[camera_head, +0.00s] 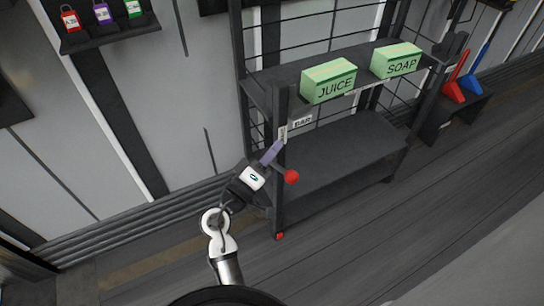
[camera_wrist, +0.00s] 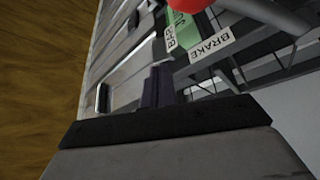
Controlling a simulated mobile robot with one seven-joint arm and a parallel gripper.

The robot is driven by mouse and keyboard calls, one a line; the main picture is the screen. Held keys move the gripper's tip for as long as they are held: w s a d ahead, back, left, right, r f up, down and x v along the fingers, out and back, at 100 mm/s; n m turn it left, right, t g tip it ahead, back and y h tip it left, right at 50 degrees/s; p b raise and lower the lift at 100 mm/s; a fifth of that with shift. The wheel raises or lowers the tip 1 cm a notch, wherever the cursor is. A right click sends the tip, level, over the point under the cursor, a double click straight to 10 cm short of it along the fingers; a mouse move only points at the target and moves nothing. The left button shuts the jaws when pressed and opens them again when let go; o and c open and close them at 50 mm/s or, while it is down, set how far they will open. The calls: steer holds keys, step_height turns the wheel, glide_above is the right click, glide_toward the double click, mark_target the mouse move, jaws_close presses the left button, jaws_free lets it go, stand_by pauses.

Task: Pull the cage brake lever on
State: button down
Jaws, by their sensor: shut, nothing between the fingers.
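The cage (camera_head: 330,158) is a dark metal frame with shelves and mesh. Its brake lever ends in a round red knob (camera_head: 291,176), which stands out from the near left post. The knob also shows at the top edge of the wrist view (camera_wrist: 192,4). My gripper (camera_head: 274,150), with purple fingers, is just up and left of the knob, in front of the post. In the wrist view its fingers (camera_wrist: 156,86) are together with nothing between them, below the knob and apart from it. White labels sit by the post; one reads BRAKE (camera_wrist: 212,43).
A JUICE box (camera_head: 329,82) and a SOAP box (camera_head: 397,60) stand on the upper shelf. Red (camera_head: 456,88) and blue (camera_head: 476,80) long-handled tools stand at the right. Coloured tags (camera_head: 102,13) hang on the left wall. The floor at lower right is clear.

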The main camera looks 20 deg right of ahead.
steer(key=s+a+f+b, duration=0.1)
steer(key=a+f+b, duration=0.2)
steer(key=a, duration=0.6)
steer(key=shift+s+f, duration=0.15)
steer(key=shift+s, duration=0.2)
